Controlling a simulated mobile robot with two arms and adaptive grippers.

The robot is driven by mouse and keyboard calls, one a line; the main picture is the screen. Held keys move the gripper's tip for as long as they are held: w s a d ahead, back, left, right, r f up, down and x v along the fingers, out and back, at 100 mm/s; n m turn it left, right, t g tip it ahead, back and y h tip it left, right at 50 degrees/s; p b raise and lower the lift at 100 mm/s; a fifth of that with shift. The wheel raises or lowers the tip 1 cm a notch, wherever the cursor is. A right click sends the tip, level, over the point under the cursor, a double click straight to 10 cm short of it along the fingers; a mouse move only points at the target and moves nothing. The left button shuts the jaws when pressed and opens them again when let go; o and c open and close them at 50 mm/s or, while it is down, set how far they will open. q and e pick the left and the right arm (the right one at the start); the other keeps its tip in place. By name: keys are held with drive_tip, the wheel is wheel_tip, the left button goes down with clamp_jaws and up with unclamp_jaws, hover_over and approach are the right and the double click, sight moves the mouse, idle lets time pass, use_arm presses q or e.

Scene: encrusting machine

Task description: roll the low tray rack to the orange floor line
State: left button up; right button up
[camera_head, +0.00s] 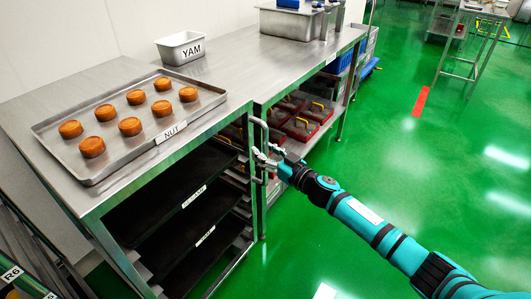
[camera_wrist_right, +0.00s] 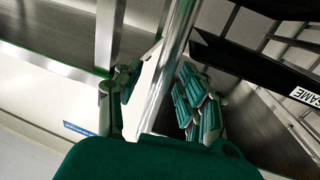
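The low tray rack (camera_head: 108,196) is a steel frame with a flat top and dark trays (camera_head: 190,190) on its shelves, some with labels. A vertical handle (camera_head: 251,150) stands at its right front edge. My right gripper (camera_head: 264,160) is at this handle. In the right wrist view, its fingers (camera_wrist_right: 158,100) are apart, on either side of a shiny bar (camera_wrist_right: 168,68); a gap shows on the left, and contact is unclear. A red-orange strip (camera_head: 421,101) lies on the green floor at the upper right. My left gripper is not in view.
A tray (camera_head: 50,143) labelled NUT with several round cakes rests on the rack's top. A steel table (camera_head: 290,68) adjoins the rack, with a YAM tin (camera_head: 180,48) and red bins (camera_head: 300,127) below. Open green floor (camera_head: 400,170) lies to the right.

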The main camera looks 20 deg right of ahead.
clamp_jaws()
